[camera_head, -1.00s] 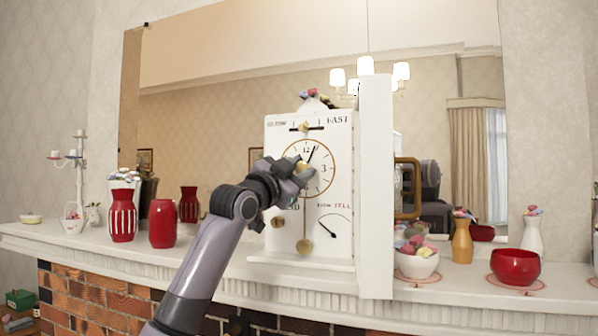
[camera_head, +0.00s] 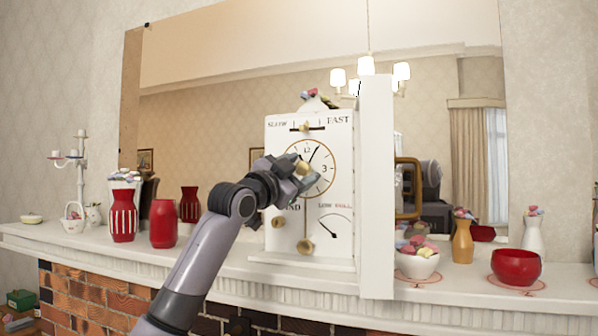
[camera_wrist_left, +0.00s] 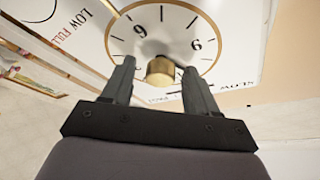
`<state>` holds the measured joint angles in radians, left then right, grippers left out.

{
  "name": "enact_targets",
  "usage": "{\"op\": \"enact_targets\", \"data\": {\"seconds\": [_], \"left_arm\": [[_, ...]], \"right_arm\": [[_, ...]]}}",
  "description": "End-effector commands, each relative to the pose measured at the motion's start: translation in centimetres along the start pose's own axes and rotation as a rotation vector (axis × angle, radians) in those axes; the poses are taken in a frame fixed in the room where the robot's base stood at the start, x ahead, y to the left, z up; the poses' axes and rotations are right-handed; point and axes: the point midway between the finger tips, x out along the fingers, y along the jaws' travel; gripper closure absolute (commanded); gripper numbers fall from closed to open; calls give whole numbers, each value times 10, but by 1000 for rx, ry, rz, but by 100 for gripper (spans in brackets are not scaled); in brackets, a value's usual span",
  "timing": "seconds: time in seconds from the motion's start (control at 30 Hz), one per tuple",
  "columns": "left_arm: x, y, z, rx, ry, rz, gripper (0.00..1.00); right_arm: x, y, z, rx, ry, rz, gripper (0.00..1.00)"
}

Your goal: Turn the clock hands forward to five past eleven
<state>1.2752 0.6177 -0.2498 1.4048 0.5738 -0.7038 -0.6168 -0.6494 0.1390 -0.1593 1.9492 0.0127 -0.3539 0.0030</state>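The white clock (camera_head: 343,187) stands upright on the mantel. Its round dial (camera_head: 323,178) has a gold rim, and one black hand (camera_head: 316,152) points between 12 and 1. Another hand is not clear behind my gripper. My left gripper (camera_head: 302,174) is at the dial's middle and covers its left part. In the left wrist view the dial (camera_wrist_left: 137,35) appears upside down. A brass knob (camera_wrist_left: 160,71) at the dial's centre sits between the two fingers of my left gripper, with gaps on both sides. My right gripper is out of view.
Red vases (camera_head: 163,225) stand to the left; a bowl of sweets (camera_head: 417,262) and a red bowl (camera_head: 515,266) to the right. A mirror is behind.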

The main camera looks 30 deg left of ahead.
Motion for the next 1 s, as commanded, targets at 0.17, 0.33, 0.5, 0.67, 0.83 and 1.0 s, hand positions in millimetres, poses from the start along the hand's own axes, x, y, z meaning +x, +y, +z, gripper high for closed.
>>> {"op": "enact_targets", "data": {"seconds": [0.17,0.33,0.5,0.67,0.83,1.0], "left_arm": [[-6,0,1,1,0,-1,41],[-26,2,3,3,0,-1,41],[-50,2,2,3,0,-1,41],[-66,1,1,2,0,-1,41],[-72,0,0,0,0,0,41],[-72,0,0,0,0,0,41]], "right_arm": [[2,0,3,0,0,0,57],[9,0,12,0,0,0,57],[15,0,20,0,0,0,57],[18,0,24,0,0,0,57],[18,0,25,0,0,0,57],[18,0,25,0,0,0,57]]}}
